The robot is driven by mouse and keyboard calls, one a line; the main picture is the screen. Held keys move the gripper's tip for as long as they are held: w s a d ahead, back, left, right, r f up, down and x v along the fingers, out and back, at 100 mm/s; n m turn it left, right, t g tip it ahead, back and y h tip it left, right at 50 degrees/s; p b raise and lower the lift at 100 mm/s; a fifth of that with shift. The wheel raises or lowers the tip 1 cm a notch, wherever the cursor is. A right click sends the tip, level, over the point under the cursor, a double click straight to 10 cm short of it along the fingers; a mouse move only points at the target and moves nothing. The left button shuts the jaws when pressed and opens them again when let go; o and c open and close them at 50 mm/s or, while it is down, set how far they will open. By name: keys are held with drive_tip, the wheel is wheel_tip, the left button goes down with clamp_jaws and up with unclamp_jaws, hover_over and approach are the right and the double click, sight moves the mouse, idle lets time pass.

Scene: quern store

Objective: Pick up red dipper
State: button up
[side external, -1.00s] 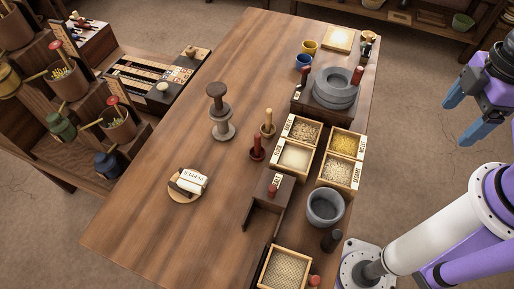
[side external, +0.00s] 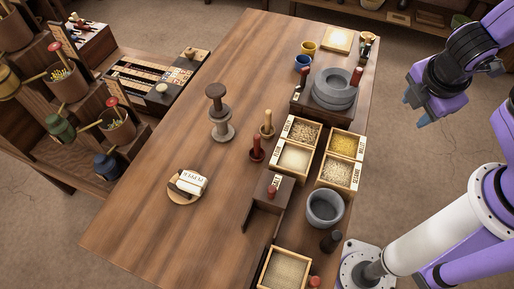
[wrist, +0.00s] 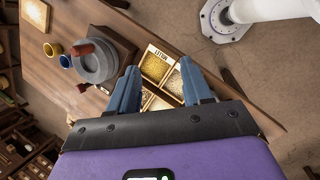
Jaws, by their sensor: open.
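The red dipper (side external: 257,147) appears to be the dark red, upright piece with a rounded base on the table, left of the grain boxes in the side view. A similar tan wooden piece (side external: 267,129) stands just behind it. I cannot make out the red dipper in the wrist view. My gripper (side external: 416,111) is open and empty, in the air off the table's right side, well away from the dipper. In the wrist view both fingers of my gripper (wrist: 158,72) are apart with a grain box (wrist: 157,64) seen beyond them.
A grey stone quern (side external: 335,88) stands on a wooden block behind the boxes. A stone mortar (side external: 325,207) and a block with a red knob (side external: 272,190) are nearer. A dark spool-shaped stand (side external: 217,110) is left. The table's left middle is mostly clear.

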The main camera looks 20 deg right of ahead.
drive_tip(key=w+a+f+n+t+h, duration=0.2)
drive_tip(key=w+a+f+n+t, duration=0.15)
drive_tip(key=w+a+n, duration=0.2)
drive_tip(key=n+t+y, duration=0.5)
drive_tip(key=n+t, duration=0.3)
drive_tip(key=n, duration=0.6)
approach(258, 139)
drive_tip(key=shift+m, duration=0.25)
drive_tip(key=s+r, duration=0.1)
drive_tip(key=s, duration=0.1)
drive_tip(key=s+r, duration=0.1)
drive_tip(key=s, duration=0.1)
drive_tip(key=shift+r, duration=0.35)
drive_tip(key=shift+w+f+y, duration=0.2)
drive_tip(key=shift+y, duration=0.1)
drive_tip(key=x, duration=1.1)
drive_tip(key=shift+w+f, duration=0.15)
drive_tip(key=shift+f, duration=0.1)
drive_tip(key=x, duration=0.4)
drive_tip(key=shift+d+f, duration=0.3)
drive_tip(key=shift+f, duration=0.05)
drive_tip(key=shift+w+f, duration=0.15)
drive_tip(key=shift+w, duration=0.4)
clamp_jaws()
